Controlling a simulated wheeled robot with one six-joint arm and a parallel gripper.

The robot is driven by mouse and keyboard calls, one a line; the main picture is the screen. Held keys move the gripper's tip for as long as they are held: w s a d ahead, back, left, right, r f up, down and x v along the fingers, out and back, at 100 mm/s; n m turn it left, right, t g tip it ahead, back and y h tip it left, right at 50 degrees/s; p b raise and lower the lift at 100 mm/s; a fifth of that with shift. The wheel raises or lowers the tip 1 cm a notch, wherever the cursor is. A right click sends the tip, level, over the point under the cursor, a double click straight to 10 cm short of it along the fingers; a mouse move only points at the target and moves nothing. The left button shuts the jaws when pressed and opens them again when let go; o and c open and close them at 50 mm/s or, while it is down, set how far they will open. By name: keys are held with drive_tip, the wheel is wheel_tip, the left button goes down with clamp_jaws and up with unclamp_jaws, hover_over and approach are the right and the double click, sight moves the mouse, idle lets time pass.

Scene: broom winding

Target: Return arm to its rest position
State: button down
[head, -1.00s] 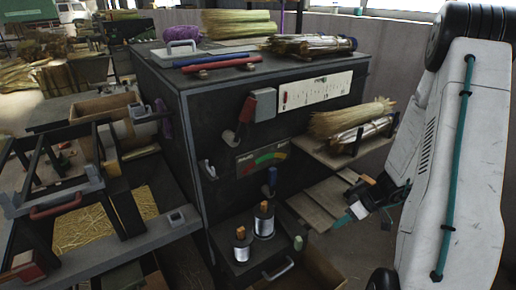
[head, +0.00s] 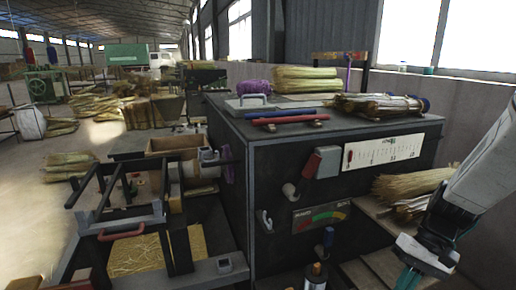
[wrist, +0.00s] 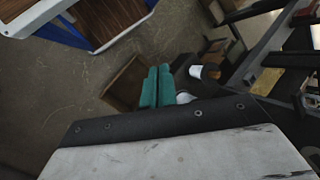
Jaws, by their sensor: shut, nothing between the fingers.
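My gripper (head: 407,278) is at the lower right of the head view, at the end of my white arm. Its teal fingers reach the bottom edge of that view. In the wrist view the gripper (wrist: 155,88) shows two teal fingers pressed together with nothing between them. It hangs over the floor and an open brown box or drawer, touching neither as far as I can tell.
The dark machine cabinet (head: 262,170) stands left of my arm, with straw bundles (head: 305,80) on top. A side shelf (head: 385,222) with more straw bundles (head: 410,183) is close to my arm. A black frame (head: 120,205) stands at left. Open floor (head: 25,185) lies beyond.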

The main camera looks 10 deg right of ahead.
drive_tip(key=s+a+r+n+t+h, duration=0.1)
drive_tip(key=s+a+r+h, duration=0.1)
drive_tip(key=s+a+r, duration=0.2)
drive_tip(key=s+a+r+n+t+h, duration=0.2)
drive_tip(key=s+a+r, duration=0.3)
drive_tip(key=r, duration=0.6)
drive_tip(key=shift+a+r+n+h, duration=0.25)
drive_tip(key=shift+a+n+h, duration=0.1)
drive_tip(key=shift+h, duration=0.45)
